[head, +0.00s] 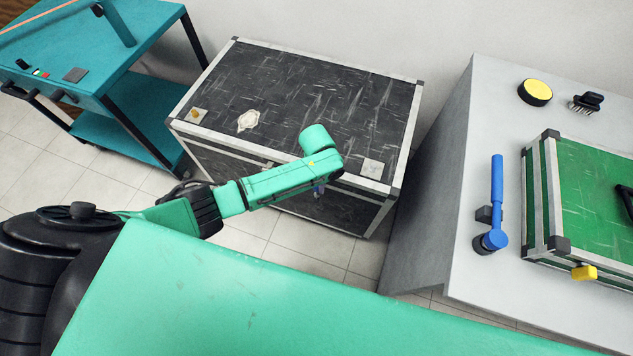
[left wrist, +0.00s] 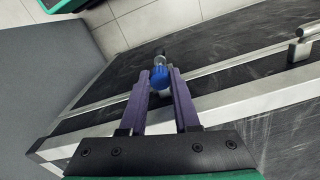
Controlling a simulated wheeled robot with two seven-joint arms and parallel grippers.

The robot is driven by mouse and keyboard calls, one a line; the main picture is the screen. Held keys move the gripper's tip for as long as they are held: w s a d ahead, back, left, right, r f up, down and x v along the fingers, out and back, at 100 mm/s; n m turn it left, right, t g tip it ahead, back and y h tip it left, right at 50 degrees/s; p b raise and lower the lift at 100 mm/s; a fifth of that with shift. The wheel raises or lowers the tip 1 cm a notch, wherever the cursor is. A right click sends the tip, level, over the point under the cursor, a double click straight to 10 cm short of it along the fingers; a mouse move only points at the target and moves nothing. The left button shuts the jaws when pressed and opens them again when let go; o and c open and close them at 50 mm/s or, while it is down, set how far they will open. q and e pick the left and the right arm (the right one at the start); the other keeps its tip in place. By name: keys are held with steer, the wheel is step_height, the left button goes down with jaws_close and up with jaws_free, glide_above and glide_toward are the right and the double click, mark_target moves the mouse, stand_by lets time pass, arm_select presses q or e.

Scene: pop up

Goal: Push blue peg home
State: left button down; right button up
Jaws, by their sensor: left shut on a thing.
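The blue peg (left wrist: 160,78) shows as a rounded blue end with a small metal part beyond it. It is at the front of a black case (head: 305,90) with silver edges, by the rim under the lid. My left gripper (left wrist: 161,84) is shut on the peg, a purple-padded finger on each side. In the head view my left arm reaches over the case's front edge. Only a small bit of the blue peg (head: 319,189) shows there below my wrist; the fingers are mostly hidden. How deep the peg sits I cannot tell. My right gripper is not in view.
A grey bench (head: 455,180) at the right carries a green case (head: 595,190) with a yellow knob (head: 583,272), a blue lever (head: 496,195), a yellow-topped round button (head: 535,91) and a brush. A teal cart (head: 75,75) stands at the left. Tiled floor lies between.

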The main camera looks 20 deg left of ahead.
arm_select(q)
steer(key=shift+f, duration=0.1)
steer(key=shift+f+b, duration=1.4)
steer(key=shift+f, duration=0.55)
steer(key=c, duration=0.6)
jaws_free()
steer(key=shift+o, duration=0.2)
step_height(320, 180, up, 14)
steer(key=p, duration=0.3)
steer(key=shift+r+p, duration=0.25)
steer(key=shift+p, duration=0.1)
